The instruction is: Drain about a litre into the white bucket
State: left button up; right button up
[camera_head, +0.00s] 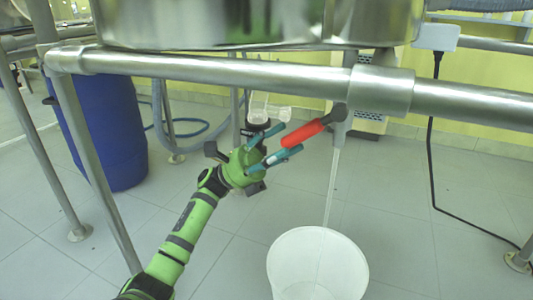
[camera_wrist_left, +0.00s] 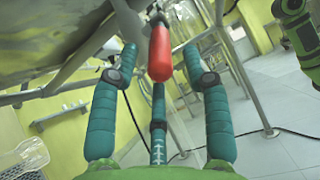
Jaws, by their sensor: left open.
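The white bucket (camera_head: 318,262) stands upright on the floor below the outlet of a metal valve (camera_head: 340,114). A thin pale stream (camera_head: 331,190) runs from the outlet down into the bucket; the level inside is hard to tell. The valve's red handle (camera_head: 305,132) points left and slightly down. My left gripper (camera_head: 291,138) is open at the handle's free end. In the left wrist view the red handle (camera_wrist_left: 160,55) shows between the teal fingertips, with gaps on both sides. My right gripper is not in view.
A steel frame rail (camera_head: 220,71) crosses above my left gripper, under a shiny vessel (camera_head: 240,22). A blue drum (camera_head: 110,130) stands at the left behind a frame leg. A black cable (camera_head: 432,160) hangs at the right. The tiled floor around the bucket is clear.

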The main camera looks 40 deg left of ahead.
pick_arm(q)
jog(key=v, duration=0.5)
jog(key=shift+s, duration=0.1)
dwell(0.4)
